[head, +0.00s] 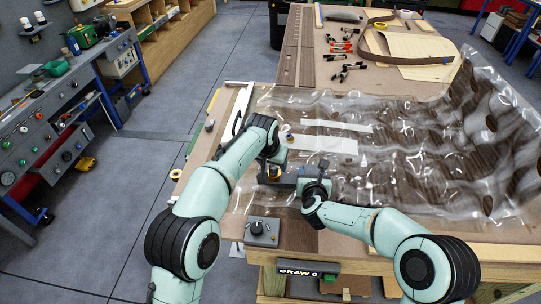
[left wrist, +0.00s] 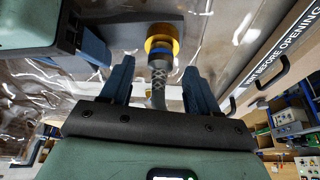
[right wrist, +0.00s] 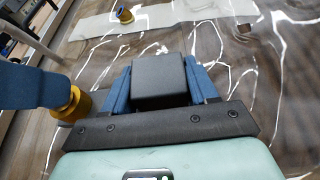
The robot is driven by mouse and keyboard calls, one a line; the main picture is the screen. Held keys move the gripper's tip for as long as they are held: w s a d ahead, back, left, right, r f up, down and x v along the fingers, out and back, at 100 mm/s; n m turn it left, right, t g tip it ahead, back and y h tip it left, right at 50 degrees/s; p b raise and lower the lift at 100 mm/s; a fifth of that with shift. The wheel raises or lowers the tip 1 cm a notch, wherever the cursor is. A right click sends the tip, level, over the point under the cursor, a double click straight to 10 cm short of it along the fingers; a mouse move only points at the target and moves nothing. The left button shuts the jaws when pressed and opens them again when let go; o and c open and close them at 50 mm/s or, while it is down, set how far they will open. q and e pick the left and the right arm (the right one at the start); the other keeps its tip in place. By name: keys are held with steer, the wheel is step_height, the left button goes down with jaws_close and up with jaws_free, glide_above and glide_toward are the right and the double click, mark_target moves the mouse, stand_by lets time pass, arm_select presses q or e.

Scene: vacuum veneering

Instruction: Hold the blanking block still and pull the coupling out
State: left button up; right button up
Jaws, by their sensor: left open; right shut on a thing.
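The dark grey blanking block (right wrist: 160,80) is between the fingers of my right gripper (right wrist: 160,75), which is shut on it. In the left wrist view the block (left wrist: 125,32) lies behind the coupling (left wrist: 158,48), a brass collar with a blue band. A braided hose (left wrist: 158,78) runs from the coupling back between the fingers of my left gripper (left wrist: 159,68). That gripper is open, with a finger apart on each side. How deep the coupling sits is hidden.
A clear wrinkled bag (head: 400,150) covers the workbench. Another brass fitting (right wrist: 125,15) stands on it near pale strips (head: 325,145). A grey knob box (head: 262,231) sits at the front edge. Clamps (head: 345,70) lie at the back.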

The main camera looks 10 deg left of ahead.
arm_select(q)
steer(key=shift+x, duration=1.2)
jaws_close()
steer(key=shift+r, duration=1.9)
arm_select(e)
steer(key=o, duration=1.2)
steer(key=shift+c, duration=0.2)
